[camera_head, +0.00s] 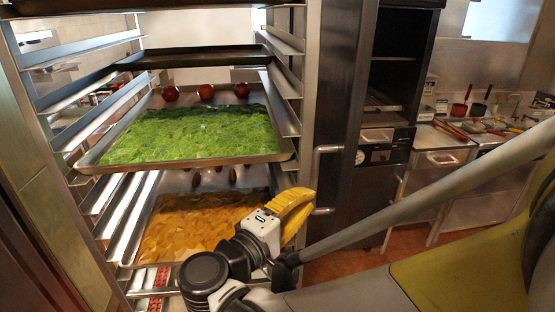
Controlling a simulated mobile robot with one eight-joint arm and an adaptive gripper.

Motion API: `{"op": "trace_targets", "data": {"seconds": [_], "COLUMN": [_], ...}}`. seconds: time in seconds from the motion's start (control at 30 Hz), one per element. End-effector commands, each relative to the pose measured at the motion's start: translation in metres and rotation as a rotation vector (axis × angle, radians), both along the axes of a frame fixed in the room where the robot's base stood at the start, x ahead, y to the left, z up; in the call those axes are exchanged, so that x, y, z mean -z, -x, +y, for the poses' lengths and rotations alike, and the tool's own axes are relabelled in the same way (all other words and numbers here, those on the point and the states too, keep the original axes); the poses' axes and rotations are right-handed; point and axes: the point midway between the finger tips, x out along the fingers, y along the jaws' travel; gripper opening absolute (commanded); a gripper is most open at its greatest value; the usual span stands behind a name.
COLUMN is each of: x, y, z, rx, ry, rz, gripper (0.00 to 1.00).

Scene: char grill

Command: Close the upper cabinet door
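A tall steel rack cabinet stands open in front of me, with trays on side runners. A steel panel (340,75) stands upright along its right side and carries a bar handle (317,170); it looks like a cabinet door, but I cannot tell whether it is the upper one. My gripper (298,208), with yellow fingers, is just left of the lower part of the handle in the picture. I cannot tell whether it touches the handle. The fingers overlap from this side, so their opening is hidden.
One tray (190,160) holds chopped greens, with several red round items behind. A lower tray (132,236) holds orange-yellow food. A dark oven unit (398,65) and a counter (432,142) with pans stand at right. Reddish floor (345,265) shows below.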

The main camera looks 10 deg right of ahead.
Motion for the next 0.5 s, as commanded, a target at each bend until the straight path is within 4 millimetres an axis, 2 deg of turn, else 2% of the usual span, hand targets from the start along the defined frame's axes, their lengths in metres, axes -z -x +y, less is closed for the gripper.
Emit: {"op": "trace_targets", "data": {"seconds": [0.3,0.5], "x": [0.002,0.001], "y": [-0.039,-0.054], "z": [-0.044,-0.058], "rx": [0.004,0.001], "ry": [-0.001,-0.002], "rz": [0.001,0.002], "gripper": [0.00,0.00]}}
